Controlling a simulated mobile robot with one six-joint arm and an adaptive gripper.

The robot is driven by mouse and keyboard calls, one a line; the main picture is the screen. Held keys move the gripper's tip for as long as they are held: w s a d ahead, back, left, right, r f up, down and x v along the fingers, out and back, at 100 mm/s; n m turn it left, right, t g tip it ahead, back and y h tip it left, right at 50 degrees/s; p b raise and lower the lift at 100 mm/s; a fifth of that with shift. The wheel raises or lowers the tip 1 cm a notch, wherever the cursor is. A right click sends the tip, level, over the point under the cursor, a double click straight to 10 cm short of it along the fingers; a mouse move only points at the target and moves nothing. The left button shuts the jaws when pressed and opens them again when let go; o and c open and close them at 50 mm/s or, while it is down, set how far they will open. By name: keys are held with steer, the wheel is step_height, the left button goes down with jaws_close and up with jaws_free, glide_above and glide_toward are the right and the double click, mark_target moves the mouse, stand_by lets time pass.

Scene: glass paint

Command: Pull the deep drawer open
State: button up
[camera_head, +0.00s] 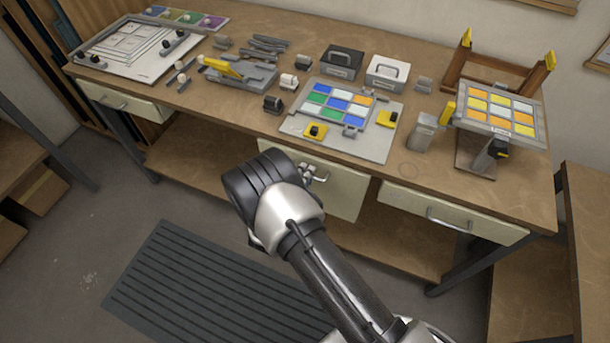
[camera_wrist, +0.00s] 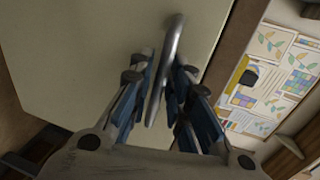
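The deep drawer has a tall cream front (camera_head: 345,187) under the middle of the workbench. It looks flush with the bench, with no open gap visible in the head view. In the wrist view its pale front (camera_wrist: 75,50) fills the left and centre. A curved metal handle (camera_wrist: 172,42) stands out from it. My gripper (camera_head: 312,174) is at this handle, partly hidden behind my wrist in the head view. In the wrist view my gripper's blue-padded fingers (camera_wrist: 164,88) lie close on either side of the bar and look shut on it.
A shallow drawer (camera_head: 455,213) is at the right and another (camera_head: 125,103) at the left, both shut. The benchtop (camera_head: 235,118) holds glass panels, tools and boxes. A lower shelf (camera_head: 200,155) runs beneath. A ribbed mat (camera_head: 200,285) lies on clear floor in front.

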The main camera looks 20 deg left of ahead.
steer(key=shift+w, duration=0.2)
jaws_close()
stand_by(0.6)
